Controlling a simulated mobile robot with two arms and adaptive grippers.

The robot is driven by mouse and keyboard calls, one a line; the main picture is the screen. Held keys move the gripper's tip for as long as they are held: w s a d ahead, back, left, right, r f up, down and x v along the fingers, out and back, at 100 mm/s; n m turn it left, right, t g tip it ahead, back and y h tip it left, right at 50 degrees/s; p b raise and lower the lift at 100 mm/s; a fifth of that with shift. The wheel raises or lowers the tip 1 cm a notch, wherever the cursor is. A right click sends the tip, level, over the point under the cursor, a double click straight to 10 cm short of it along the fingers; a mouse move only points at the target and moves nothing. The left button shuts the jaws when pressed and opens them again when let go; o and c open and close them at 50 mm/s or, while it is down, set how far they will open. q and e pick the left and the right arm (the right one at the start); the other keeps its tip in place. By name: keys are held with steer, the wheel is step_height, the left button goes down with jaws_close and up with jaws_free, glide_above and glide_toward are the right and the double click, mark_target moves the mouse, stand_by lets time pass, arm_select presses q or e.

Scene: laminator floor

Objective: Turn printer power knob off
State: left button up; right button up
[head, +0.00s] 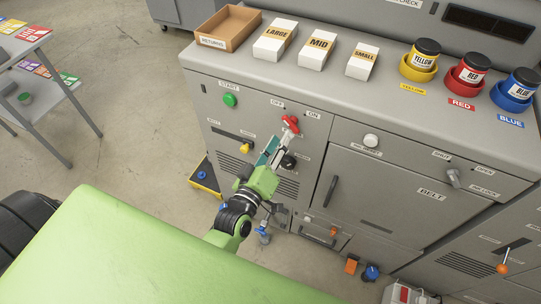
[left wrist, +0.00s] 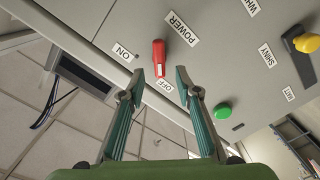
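The red power knob (head: 290,124) is on the upper front panel of the grey machine, below the OFF label (head: 277,104) and the ON label (head: 313,114). In the left wrist view the red knob (left wrist: 159,55) lies ahead, with the OFF label (left wrist: 167,87) by its lower end and the ON label (left wrist: 123,52) to its left. My left gripper (head: 279,140) is just below the knob in the head view. In the left wrist view my left gripper (left wrist: 158,72) is open, its fingertips on either side of the knob's lower end; contact cannot be told. My right gripper is out of view.
A green start button (head: 230,100), a yellow knob (head: 246,148) and a black knob (head: 289,162) sit close by on the same panel. The machine top holds a returns tray (head: 243,31), white boxes and coloured jars. The floor at left is mostly clear.

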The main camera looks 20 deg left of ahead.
arm_select(q)
steer(key=s, duration=0.6)
steer(key=shift+s+a, duration=0.15)
steer(key=shift+s, duration=0.25)
steer(key=s+d+f+m+g+h+b, duration=0.1)
steer(key=s+f+m+g, duration=0.35)
steer(key=f, duration=1.35)
steer(key=s+d+f+m+g+b, duration=0.15)
steer(key=s+f+g, duration=0.5)
steer(key=f, duration=1.15)
steer(key=s+a+f+m+g, duration=0.2)
steer(key=s+a+f+g, duration=0.1)
steer(key=s+f, duration=0.6)
steer(key=s+a+f+m+g+y, duration=0.1)
steer(key=s+a+f+m+g, duration=0.2)
steer(key=s+f, duration=0.6)
steer(key=s+a, duration=0.2)
steer(key=s, duration=0.6)
steer(key=shift+s+y, duration=0.2)
steer(key=shift+y, duration=0.1)
